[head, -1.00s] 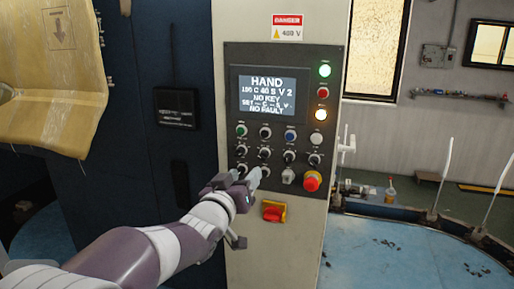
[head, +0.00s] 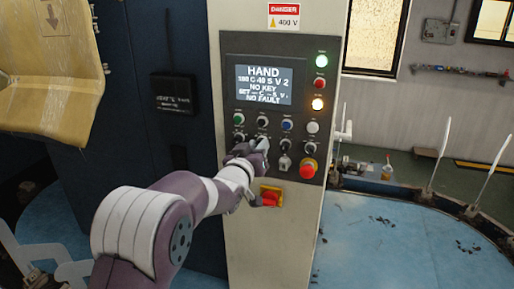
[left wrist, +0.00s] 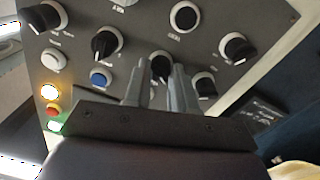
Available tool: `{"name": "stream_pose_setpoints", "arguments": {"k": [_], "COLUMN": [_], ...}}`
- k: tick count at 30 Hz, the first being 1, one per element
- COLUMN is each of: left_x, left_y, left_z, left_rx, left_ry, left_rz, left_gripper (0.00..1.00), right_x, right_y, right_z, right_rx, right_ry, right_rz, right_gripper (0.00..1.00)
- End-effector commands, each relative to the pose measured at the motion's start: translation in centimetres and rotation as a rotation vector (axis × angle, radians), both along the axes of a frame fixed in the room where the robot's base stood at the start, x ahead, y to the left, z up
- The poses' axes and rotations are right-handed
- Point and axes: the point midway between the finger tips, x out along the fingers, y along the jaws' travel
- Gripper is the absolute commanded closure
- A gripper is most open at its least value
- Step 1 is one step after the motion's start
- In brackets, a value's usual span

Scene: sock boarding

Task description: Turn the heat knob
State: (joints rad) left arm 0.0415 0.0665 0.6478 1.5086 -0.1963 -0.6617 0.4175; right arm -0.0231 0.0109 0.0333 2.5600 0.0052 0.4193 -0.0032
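The control panel (head: 322,105) carries rows of black rotary knobs under a lit screen (head: 265,85) reading HAND, NO KEY and NO FAULT. My left gripper (head: 256,147) is at the panel's lower left knobs and hides some of them. In the left wrist view, the two fingers of my left gripper (left wrist: 160,82) stand apart, with one black knob (left wrist: 160,65) showing between their tips. I cannot tell whether they touch it. Other black knobs (left wrist: 106,42) sit around it. The labels are too blurred to tell which is the heat knob. My right gripper is not in view.
A red emergency stop (head: 308,168) and a key switch (head: 284,162) are right of my left gripper. A red and yellow switch (head: 270,195) is just below. A yellowish board (head: 65,75) hangs at the left. A blue round table (head: 400,240) is at the right.

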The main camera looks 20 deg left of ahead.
Motion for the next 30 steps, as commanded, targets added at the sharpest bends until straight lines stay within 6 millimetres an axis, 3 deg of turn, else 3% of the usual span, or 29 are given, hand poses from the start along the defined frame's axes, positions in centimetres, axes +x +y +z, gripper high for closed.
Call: {"name": "stream_pose_setpoints", "arguments": {"k": [11,30], "left_x": [0.0,0.0], "left_y": [0.0,-0.2], "left_z": [-0.3,-0.5], "left_rx": [0.061,0.606], "left_ry": [-0.004,-0.025], "left_rz": [0.0,0.0], "left_gripper": [1.0,1.0], "right_x": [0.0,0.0], "right_y": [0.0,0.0], "right_z": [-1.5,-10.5], "right_rx": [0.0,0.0], "right_ry": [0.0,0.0], "right_rz": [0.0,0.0], "right_gripper": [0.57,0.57]}}
